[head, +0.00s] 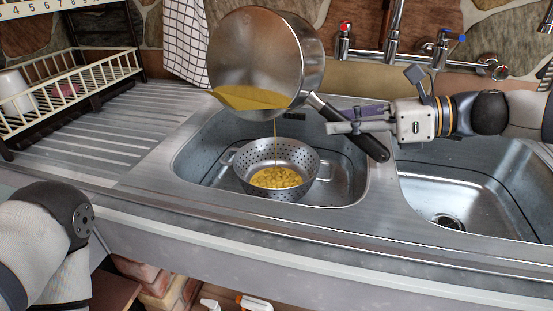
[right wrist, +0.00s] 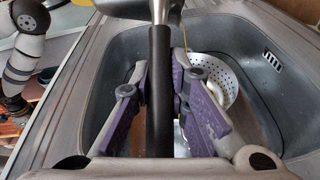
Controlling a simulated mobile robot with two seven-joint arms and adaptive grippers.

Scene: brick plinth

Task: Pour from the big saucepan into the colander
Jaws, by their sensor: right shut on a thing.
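The stream drops toward the colander's inside. My right gripper (head: 360,120) is shut on the saucepan's black handle, which also shows in the right wrist view (right wrist: 160,90) between the purple-padded fingers. My left arm shows at the lower left, but its gripper is out of view.
A right sink basin (head: 455,190) is empty. A tap (head: 392,45) with red and blue knobs stands behind the basins. A dish rack (head: 75,85) is at the left on the ribbed drainer (head: 95,135). A checked towel (head: 184,40) hangs on the wall beside the saucepan.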

